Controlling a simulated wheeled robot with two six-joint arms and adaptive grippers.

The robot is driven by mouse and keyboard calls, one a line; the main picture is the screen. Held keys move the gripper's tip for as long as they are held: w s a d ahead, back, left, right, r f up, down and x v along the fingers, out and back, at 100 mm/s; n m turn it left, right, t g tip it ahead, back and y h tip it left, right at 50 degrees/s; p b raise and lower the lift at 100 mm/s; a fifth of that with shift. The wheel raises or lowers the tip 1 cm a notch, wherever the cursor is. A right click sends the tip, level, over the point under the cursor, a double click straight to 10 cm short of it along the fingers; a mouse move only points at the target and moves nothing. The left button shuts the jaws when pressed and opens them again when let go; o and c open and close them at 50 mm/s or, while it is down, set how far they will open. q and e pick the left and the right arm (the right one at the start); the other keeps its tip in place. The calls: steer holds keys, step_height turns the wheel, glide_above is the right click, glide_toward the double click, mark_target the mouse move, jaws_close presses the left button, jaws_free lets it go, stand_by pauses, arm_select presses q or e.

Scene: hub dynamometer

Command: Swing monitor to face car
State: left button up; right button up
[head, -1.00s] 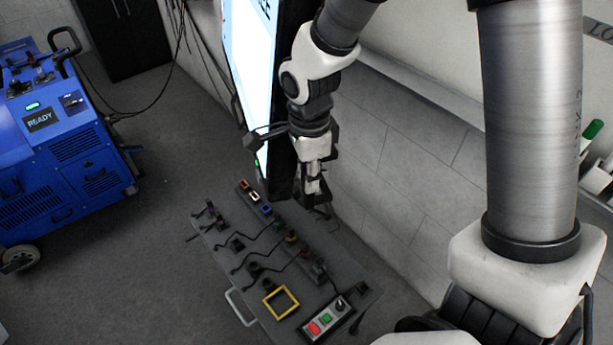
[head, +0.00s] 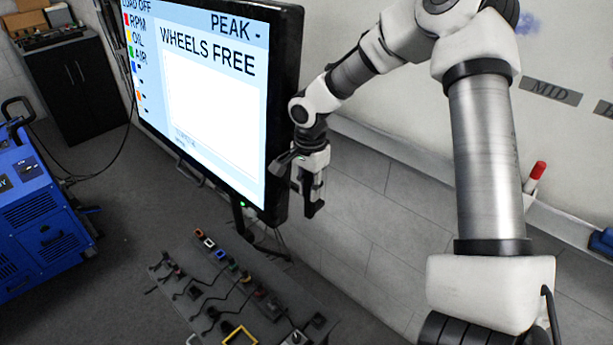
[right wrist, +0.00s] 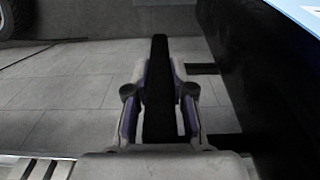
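The monitor (head: 205,95) is a large flat screen in a black frame, left of centre in the head view. Its bright face is seen at a slant and reads "WHEELS FREE". My right gripper (head: 312,203) is at the monitor's right edge, fingers pointing down. In the right wrist view, the gripper (right wrist: 160,68) has a finger on each side of a black handle bar (right wrist: 160,100), appearing shut on it. Two short black posts lead from beside the bar toward the monitor's dark side (right wrist: 258,80). My left gripper is not in view. The car's body cannot be made out.
A grey bench (head: 262,268) with small switches and cables stands below the monitor. A blue wheeled machine (head: 35,215) and a black cabinet (head: 75,90) are at the left. Tiled floor (head: 365,215) is clear right of the monitor, before a pale wall.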

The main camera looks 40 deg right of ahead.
steer(key=o, duration=0.4)
step_height(320, 180, up, 12)
stand_by(0.3)
stand_by(0.4)
